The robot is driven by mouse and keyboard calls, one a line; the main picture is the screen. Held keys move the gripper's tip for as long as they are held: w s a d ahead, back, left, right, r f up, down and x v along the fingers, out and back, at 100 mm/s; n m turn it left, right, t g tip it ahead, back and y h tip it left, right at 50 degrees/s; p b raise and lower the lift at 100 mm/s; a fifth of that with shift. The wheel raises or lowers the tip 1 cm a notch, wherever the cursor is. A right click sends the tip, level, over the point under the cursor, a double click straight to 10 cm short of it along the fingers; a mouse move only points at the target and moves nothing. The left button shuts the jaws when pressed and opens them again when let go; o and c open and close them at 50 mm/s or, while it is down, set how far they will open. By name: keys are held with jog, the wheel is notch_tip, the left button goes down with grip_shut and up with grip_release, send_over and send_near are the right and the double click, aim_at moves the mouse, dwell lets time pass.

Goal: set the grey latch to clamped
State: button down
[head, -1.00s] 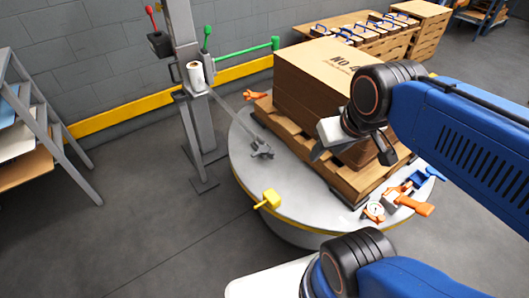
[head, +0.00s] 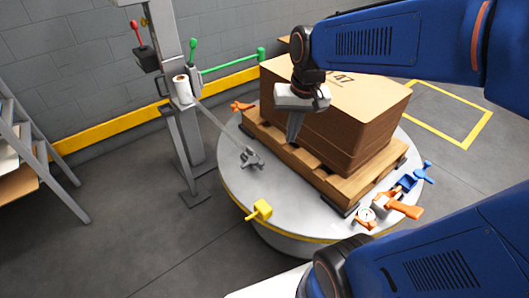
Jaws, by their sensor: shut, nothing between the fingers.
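The grey latch (head: 250,157) sits on the top of the round grey turntable (head: 235,186), left of the loaded pallet. It is small in the head view, and I cannot tell its handle position. My gripper (head: 293,138) points down with its fingers shut and empty. It shows in front of the left side of the cardboard stack, to the right of the latch and higher in the picture. It is apart from the latch.
A cardboard stack (head: 350,115) stands on a wooden pallet (head: 318,174). Around the turntable are a yellow clamp (head: 258,211), orange clamps (head: 405,206) (head: 242,106), a blue clamp (head: 407,182) and a round gauge (head: 365,216). A grey post with a white roll (head: 182,89) stands left.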

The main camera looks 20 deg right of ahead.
jog(key=w+f+m+g, duration=0.2)
jog(key=w+f, duration=0.3)
jog(key=w, duration=0.3)
jog(key=w+f+m+g+y, duration=0.1)
jog(key=w+f+m+g, duration=0.1)
jog(key=w+f, duration=0.3)
jog(key=shift+w+a+f, duration=0.3)
jog(key=shift+w+a, duration=0.1)
jog(key=shift+w, duration=1.45)
jog(key=x, duration=1)
jog(key=shift+a+m, duration=0.1)
jog(key=shift+m, duration=0.3)
